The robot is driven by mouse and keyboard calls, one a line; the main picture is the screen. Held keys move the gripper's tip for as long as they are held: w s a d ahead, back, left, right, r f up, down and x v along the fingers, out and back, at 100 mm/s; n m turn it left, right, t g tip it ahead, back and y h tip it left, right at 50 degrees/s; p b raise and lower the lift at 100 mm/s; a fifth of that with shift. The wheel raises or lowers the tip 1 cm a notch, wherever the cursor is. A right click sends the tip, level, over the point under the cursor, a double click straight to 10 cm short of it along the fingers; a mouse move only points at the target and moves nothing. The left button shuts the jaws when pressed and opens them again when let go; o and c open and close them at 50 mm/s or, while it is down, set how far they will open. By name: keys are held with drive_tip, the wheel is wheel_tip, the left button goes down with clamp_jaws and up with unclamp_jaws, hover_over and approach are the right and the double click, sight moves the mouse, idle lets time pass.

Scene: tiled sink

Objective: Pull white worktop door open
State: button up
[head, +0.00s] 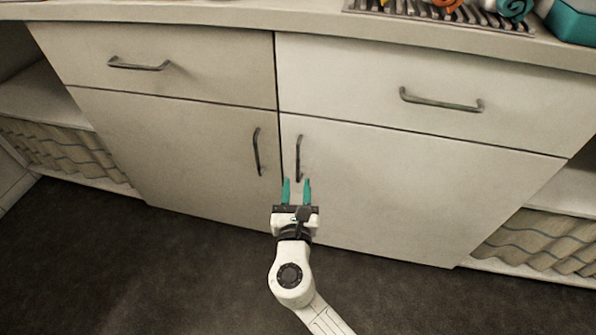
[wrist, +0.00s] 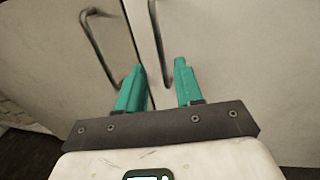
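The white worktop has two lower doors, a left door (head: 185,155) and a right door (head: 400,195), both shut. Each has a dark upright bar handle near the middle seam: the left handle (head: 256,152) and the right handle (head: 299,158). My gripper (head: 297,181) has green fingers, open and empty, at the lower end of the right handle in the head view. In the wrist view, the right handle (wrist: 156,35) runs down toward the gap between the fingers (wrist: 160,72), and the left handle (wrist: 95,45) lies left of them. Whether a finger touches the handle I cannot tell.
Two shut drawers with bar handles (head: 138,65) (head: 440,103) sit above the doors. A drying rack (head: 470,18) with colourful items stands on the counter. Open shelves with woven baskets (head: 545,243) flank the cabinet. The dark floor (head: 150,270) in front is clear.

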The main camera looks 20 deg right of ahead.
sight(298, 167)
drive_tip(key=b+x, duration=0.1)
drive_tip(key=x, duration=0.5)
drive_tip(key=shift+b, duration=0.3)
clamp_jaws()
idle(1.1)
